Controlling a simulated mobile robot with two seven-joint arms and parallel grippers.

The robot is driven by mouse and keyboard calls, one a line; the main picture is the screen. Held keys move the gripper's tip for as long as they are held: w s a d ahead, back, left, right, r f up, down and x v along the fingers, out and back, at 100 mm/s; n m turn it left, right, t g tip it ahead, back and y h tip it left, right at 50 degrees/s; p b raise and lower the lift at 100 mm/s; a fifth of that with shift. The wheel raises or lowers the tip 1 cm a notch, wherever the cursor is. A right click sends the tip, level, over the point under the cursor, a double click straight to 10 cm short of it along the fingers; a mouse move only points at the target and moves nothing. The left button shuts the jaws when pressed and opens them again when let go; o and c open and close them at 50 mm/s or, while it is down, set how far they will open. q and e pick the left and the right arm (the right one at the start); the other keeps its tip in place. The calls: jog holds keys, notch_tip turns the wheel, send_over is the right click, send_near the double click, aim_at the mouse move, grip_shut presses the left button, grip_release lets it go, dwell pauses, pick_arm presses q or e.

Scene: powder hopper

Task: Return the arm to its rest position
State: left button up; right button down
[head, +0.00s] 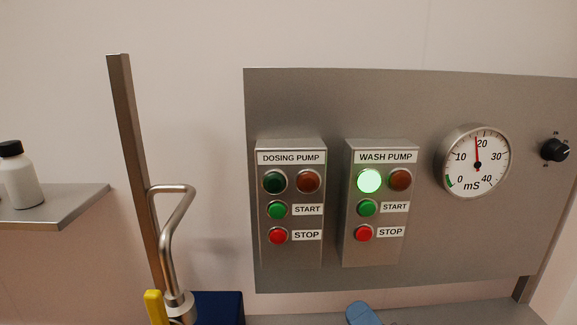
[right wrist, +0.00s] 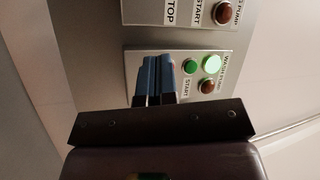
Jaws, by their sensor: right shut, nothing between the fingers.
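My right gripper (head: 362,314) shows only as blue fingertips at the bottom edge of the head view, below the wash pump box (head: 381,252). In the right wrist view its two blue fingers (right wrist: 154,78) are shut together with nothing between them. They point toward the wash pump box and hide its stop button. Whether the fingertips touch the box cannot be told from the wrist view; in the head view they are apart from the buttons. My left gripper is not in view.
The wash pump's left lamp (head: 369,181) glows green; the dosing pump box (head: 291,245) has dark lamps. A gauge (head: 473,162) reads just under 20 mS. A metal post (head: 128,130) with a bent pipe (head: 170,230) stands left. A shelf (head: 75,208) holds a white bottle (head: 20,185).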

jog(key=s+d+f+n+g+h, duration=0.3)
jog(key=s+f+g, duration=0.1)
jog(key=f, duration=0.3)
jog(key=s+d+f+n+g+h, duration=0.2)
jog(key=s+d+f+n+g, duration=0.15)
jog(key=f, duration=0.45)
jog(key=s+d+f+n+g+h, duration=0.2)
jog(key=s+d+f+g+h, duration=0.45)
jog(key=s+d, duration=0.45)
jog(key=w+a+f+t+y, duration=0.1)
jog(key=w+f+t, duration=0.5)
jog(key=f, duration=0.4)
jog(key=shift+w+n+t, duration=0.25)
jog(key=shift+n+t, duration=0.1)
jog(key=shift+t, duration=0.25)
